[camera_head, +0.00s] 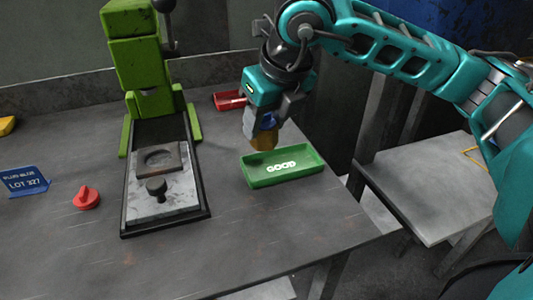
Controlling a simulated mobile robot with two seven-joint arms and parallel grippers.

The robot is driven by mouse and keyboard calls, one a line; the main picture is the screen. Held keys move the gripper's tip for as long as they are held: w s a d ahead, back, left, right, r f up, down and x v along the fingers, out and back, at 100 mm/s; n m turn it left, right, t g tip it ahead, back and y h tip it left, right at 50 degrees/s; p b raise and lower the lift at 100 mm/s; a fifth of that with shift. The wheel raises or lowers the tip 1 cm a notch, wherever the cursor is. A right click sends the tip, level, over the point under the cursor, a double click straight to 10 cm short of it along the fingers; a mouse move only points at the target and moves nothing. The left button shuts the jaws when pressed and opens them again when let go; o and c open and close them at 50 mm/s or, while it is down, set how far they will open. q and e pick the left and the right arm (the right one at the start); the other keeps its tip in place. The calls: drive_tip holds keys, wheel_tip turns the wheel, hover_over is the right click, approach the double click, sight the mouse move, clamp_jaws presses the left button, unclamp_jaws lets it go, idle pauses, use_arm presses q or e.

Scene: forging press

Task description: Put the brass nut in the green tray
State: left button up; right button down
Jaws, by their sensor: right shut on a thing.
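The green tray (258,181) lies on the grey bench near its right edge, with the word GOOD in white inside. My right gripper (262,132) is above the back left part of the tray, pointing down. It is shut on the brass nut (263,142), which shows as a yellow-brown piece between the fingers. The nut appears to be over the tray; whether it touches the tray cannot be told. The fingers hide part of the nut. My left gripper is not in view.
A green press (140,60) with a dark-framed bed (165,215) stands left of the tray. A red tray (228,101) lies behind. A red knob (86,198), a blue sign (24,182) and a yellow object (6,125) are at left. A side table (425,190) stands right.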

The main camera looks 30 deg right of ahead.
sight(269, 140)
drive_tip(key=shift+f, duration=0.85)
wheel_tip(269, 140, down, 4)
drive_tip(key=shift+r+b, duration=0.1)
drive_tip(key=shift+b, duration=0.35)
drive_tip(key=shift+f, duration=0.3)
drive_tip(key=shift+f, duration=0.15)
drive_tip(key=c, duration=0.5)
unclamp_jaws()
